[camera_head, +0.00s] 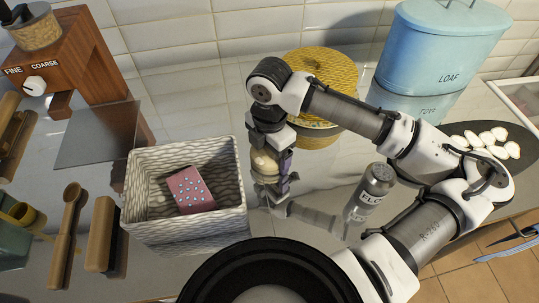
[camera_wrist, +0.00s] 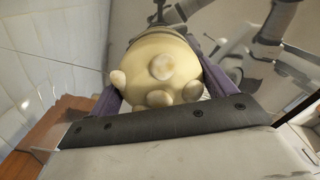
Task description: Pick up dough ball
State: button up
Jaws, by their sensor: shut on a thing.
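The dough ball (camera_head: 264,163) is a pale yellow round lump between the fingers of my gripper (camera_head: 271,176), just right of the white woven bin. The wrist view shows the dough ball (camera_wrist: 165,68) close up, with several rounded bumps on its surface. The purple fingers of my gripper (camera_wrist: 160,80) press on its left and right sides. My gripper is shut on it and points down over the shiny counter. I cannot tell whether the ball clears the counter.
The white woven bin (camera_head: 187,236) holds a pink dotted item (camera_head: 190,190). A yellow woven round container (camera_head: 322,72) and blue tin (camera_head: 440,45) stand behind. A labelled shaker (camera_head: 369,195) is at right. A wooden grinder (camera_head: 75,50), spoon (camera_head: 67,225) and brush (camera_head: 103,235) are at left.

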jog(key=shift+c, duration=1.3)
jog(key=shift+r, duration=0.15)
